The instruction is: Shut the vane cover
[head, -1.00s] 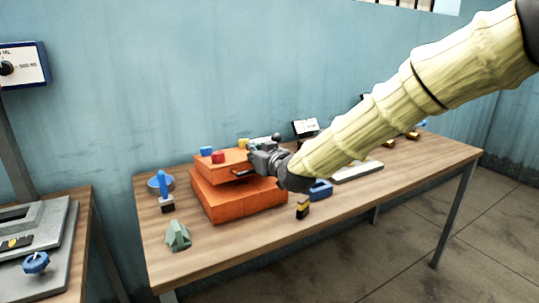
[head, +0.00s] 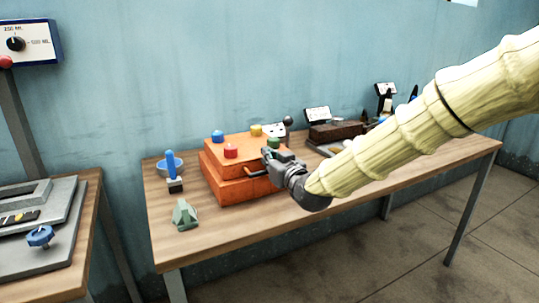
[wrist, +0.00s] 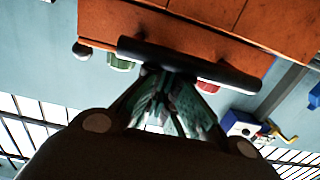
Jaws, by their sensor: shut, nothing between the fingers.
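The orange vane cover (head: 240,146) forms the top of an orange box (head: 232,190) on the wooden table. It lies down close on the body; I see a seam but no clear gap. A dark bar handle (head: 254,173) sticks out at its front, also seen in the wrist view (wrist: 215,68). My gripper (head: 270,156) is at the right front corner of the cover, beside the handle. In the wrist view my fingers (wrist: 168,82) are shut and empty, right at the bar; I cannot tell whether they touch it.
Blue (head: 217,136), red (head: 230,151), yellow (head: 256,130) and green (head: 273,143) knobs stand on the orange top. Table space in front of the box is clear.

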